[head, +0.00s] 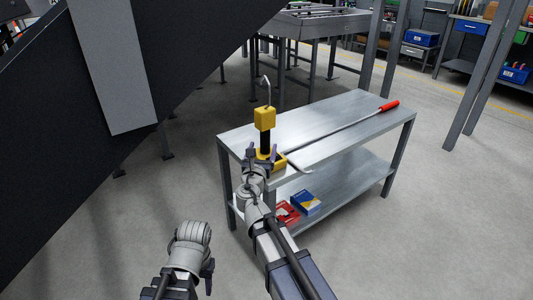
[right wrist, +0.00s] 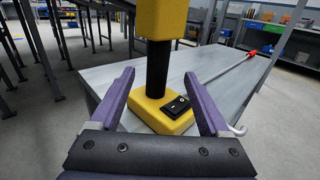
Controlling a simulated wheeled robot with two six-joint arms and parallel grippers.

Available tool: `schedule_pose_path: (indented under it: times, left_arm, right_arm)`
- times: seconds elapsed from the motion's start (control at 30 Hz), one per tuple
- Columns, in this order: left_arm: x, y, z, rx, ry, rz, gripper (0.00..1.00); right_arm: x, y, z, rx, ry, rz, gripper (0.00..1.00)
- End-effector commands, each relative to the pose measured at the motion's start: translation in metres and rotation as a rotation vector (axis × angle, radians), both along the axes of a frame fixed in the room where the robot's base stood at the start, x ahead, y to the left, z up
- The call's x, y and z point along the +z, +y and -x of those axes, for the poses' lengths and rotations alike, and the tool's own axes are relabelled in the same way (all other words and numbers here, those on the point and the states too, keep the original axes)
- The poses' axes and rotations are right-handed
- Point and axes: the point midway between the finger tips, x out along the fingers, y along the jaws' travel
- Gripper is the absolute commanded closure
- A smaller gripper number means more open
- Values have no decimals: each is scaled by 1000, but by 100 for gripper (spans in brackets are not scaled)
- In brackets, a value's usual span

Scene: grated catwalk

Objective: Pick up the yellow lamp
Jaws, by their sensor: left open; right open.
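The yellow lamp (head: 265,119) stands upright near the left end of the metal table (head: 345,115). It has a yellow head with a wire hook on top, a black post and a yellow base. In the right wrist view the black post (right wrist: 157,68) rises between my purple fingers, and the base with a black switch lies just beyond. My right gripper (head: 261,154) is open around the lamp's lower part, with a finger on each side; it also shows in the right wrist view (right wrist: 165,100). Contact cannot be told. My left gripper (head: 193,232) is low at the left, away from the table; its fingertips are mostly hidden.
A long bar with a red handle (head: 389,105) lies along the table, its hooked end near the lamp. A blue box (head: 306,202) and a red box (head: 287,213) sit on the lower shelf. A dark sloped structure (head: 60,130) fills the left. The table's right part is mostly clear.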

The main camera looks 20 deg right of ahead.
Motion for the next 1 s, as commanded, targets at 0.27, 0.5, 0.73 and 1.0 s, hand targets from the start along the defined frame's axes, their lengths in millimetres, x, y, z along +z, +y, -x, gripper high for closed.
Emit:
schedule_pose_path:
  times: [0.27, 0.5, 0.73, 1.0]
  left_arm:
    - [0, 0, 0, 0, 0, 0, 53]
    - [-1, 0, 0, 0, 0, 0, 53]
    - [-1, 0, 0, 0, 0, 0, 53]
    - [-1, 0, 0, 0, 0, 0, 53]
  right_arm:
    - [0, -8, -19, -2, 0, -3, 20]
    - [-1, -13, -38, -2, -1, -4, 20]
    - [-1, -25, -66, -3, -1, -4, 20]
    - [-1, -26, -67, -1, -1, -4, 24]
